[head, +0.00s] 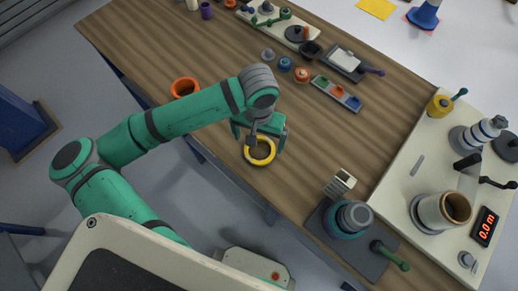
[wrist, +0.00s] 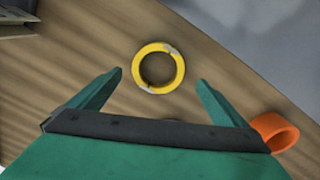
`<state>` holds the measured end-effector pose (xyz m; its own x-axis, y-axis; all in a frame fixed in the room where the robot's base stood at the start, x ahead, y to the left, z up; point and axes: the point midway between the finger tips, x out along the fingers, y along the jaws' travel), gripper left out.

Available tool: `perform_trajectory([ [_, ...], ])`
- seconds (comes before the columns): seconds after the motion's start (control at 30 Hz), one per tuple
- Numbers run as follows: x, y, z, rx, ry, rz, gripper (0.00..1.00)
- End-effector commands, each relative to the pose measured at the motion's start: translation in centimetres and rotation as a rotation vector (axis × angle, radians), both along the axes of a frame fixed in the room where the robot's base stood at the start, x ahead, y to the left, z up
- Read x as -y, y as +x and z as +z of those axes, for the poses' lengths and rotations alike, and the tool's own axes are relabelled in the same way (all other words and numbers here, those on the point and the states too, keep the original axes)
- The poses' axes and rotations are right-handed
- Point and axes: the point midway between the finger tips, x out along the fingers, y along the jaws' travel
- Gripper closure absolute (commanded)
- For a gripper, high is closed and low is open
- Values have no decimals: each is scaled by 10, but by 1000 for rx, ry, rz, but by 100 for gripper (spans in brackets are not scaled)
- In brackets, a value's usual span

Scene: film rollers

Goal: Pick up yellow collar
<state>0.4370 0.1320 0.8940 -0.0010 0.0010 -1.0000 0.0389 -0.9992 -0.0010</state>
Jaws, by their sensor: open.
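The yellow collar (head: 261,150) is a ring lying flat on the wooden table near its front edge. In the wrist view the yellow collar (wrist: 158,67) shows whole, with wood visible through its hole. My gripper (head: 260,138) is over the collar in the head view and hides part of its upper rim. In the wrist view my gripper (wrist: 158,78) has its two green fingers spread wide, one to each side of the collar's lower part, with nothing between them. I cannot tell the exact height above the table.
An orange ring-shaped cup (head: 185,87) stands left of the collar, and it also shows in the wrist view (wrist: 274,132). A tray of small coloured cups (head: 336,93) lies farther back. A dark base with a grey-teal cylinder (head: 350,219) stands at right. The wood around the collar is clear.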

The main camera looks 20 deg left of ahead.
Motion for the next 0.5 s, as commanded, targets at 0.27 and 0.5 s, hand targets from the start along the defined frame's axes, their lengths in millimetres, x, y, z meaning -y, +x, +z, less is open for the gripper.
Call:
perform_trajectory([
  [0.27, 2, -1, -24, -2, -2, 1, 3],
  [0.5, 3, 0, -53, 0, -2, 2, 3],
])
